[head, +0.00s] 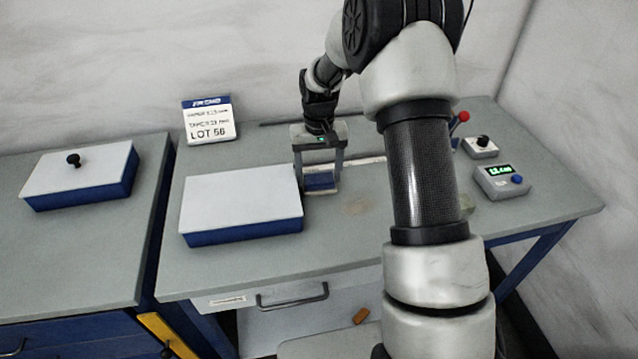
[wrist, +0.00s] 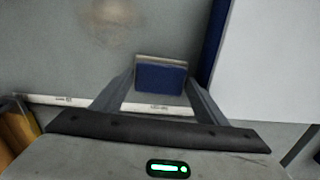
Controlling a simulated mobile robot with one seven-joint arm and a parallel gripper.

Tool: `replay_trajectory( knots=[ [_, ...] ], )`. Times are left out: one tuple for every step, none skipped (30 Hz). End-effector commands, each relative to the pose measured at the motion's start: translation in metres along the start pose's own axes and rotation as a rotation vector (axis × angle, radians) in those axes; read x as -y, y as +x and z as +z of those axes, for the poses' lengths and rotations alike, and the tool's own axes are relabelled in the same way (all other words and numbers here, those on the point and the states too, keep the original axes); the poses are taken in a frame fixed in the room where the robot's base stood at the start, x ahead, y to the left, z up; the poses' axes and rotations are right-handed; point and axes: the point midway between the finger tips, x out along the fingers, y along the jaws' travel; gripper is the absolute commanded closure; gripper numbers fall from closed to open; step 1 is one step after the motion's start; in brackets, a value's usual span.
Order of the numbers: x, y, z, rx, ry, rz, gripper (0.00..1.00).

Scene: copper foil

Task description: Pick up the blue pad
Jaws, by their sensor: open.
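The blue pad (head: 320,181) is a small blue block with a pale back edge. It is on the grey workbench, just right of the white-topped blue box. In the wrist view the blue pad (wrist: 160,78) lies between the ends of my two fingers. My gripper (head: 319,184) points down over it, with a finger on each side. In the wrist view my gripper (wrist: 162,88) is open, with a gap between each finger and the pad. I cannot tell how far the fingertips are above the bench.
The white-topped box (head: 240,198) stands close left of my gripper; it also shows in the wrist view (wrist: 265,60). A LOT 56 sign (head: 208,121) stands behind. A display device (head: 502,181) and a knob box (head: 480,147) are at right. The bench front is clear.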

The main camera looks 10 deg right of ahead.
Motion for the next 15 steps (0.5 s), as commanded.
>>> replay_trajectory(
  knots=[
    [-0.0001, -0.0002, 0.0, 0.0, 0.0, 0.0, 0.33],
    [-0.0001, -0.0003, 0.0, 0.0, 0.0, 0.0, 0.33],
    [-0.0001, -0.0003, 0.0, 0.0, 0.0, 0.0, 0.33],
    [-0.0001, -0.0004, 0.0, 0.0, 0.0, 0.0, 0.34],
    [-0.0001, -0.0004, 0.0, 0.0, 0.0, 0.0, 0.4],
    [-0.0001, -0.0004, 0.0, 0.0, 0.0, 0.0, 0.46],
    [-0.0001, -0.0005, 0.0, 0.0, 0.0, 0.0, 0.51],
    [-0.0001, -0.0005, 0.0, 0.0, 0.0, 0.0, 0.56],
    [-0.0001, -0.0005, 0.0, 0.0, 0.0, 0.0, 0.61],
    [-0.0001, -0.0007, -0.0001, 0.0, 0.0, 0.0, 0.61],
    [-0.0001, -0.0007, -0.0001, 0.0, 0.0, 0.0, 0.61],
    [-0.0001, -0.0008, -0.0001, 0.0, 0.0, 0.0, 0.61],
    [-0.0001, -0.0008, -0.0001, 0.0, 0.0, 0.0, 0.61],
    [-0.0001, -0.0008, -0.0001, 0.0, 0.0, 0.0, 0.61],
    [-0.0001, -0.0013, -0.0002, 0.0, 0.0, 0.0, 0.61]
  ],
)
